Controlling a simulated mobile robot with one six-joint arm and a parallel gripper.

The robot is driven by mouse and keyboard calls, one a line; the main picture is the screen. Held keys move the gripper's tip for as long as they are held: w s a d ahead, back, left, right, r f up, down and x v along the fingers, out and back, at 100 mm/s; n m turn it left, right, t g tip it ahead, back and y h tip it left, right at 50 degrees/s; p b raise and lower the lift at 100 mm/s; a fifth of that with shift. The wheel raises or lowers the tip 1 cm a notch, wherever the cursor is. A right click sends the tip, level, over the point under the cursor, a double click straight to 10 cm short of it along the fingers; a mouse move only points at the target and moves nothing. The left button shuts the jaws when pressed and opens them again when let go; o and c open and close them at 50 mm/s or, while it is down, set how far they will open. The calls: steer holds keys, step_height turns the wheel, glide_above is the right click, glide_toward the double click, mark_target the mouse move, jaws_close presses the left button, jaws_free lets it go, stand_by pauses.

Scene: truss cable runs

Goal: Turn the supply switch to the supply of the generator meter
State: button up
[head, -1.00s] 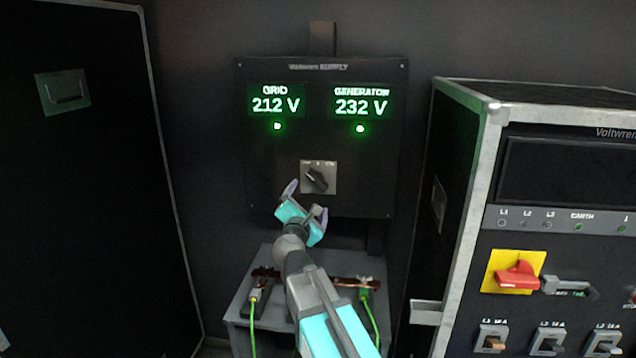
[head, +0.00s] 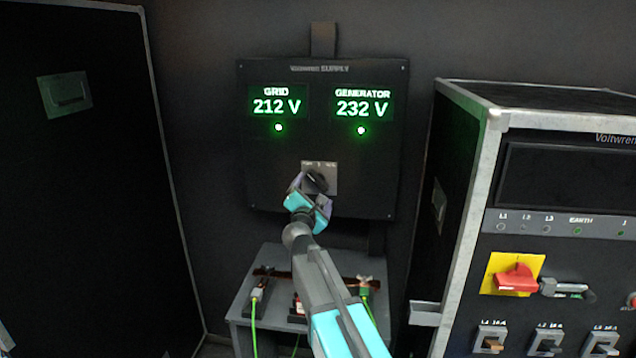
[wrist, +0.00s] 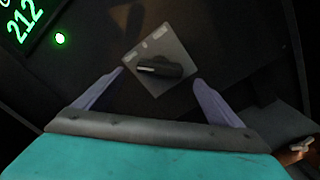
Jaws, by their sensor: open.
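The supply switch (head: 316,181) is a black knob on a small grey plate (head: 331,168), low in the middle of the black supply panel (head: 375,185). In the wrist view the knob (wrist: 160,68) lies between and beyond my open fingertips, with no clear contact. My gripper (head: 313,192) is in front of the plate and hides its lower part; its two purple fingers also show in the wrist view (wrist: 160,80). The generator meter (head: 362,104), at the panel's right, reads 232 V. The grid meter (head: 277,104), at the left, reads 212 V. A green lamp glows under each. The plate's labels are too small to read.
A grey stand (head: 245,310) with copper bars and green cables is below the panel. A flight-cased distribution unit (head: 470,200) with a red rotary switch (head: 516,279) stands at the right. A tall black case (head: 90,200) stands at the left.

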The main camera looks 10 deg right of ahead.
mark_target(317, 184)
steer(key=shift+p+x, duration=1)
steer(key=shift+x, duration=2.55)
steer(key=c, duration=1.1)
steer(key=shift+o, duration=0.2)
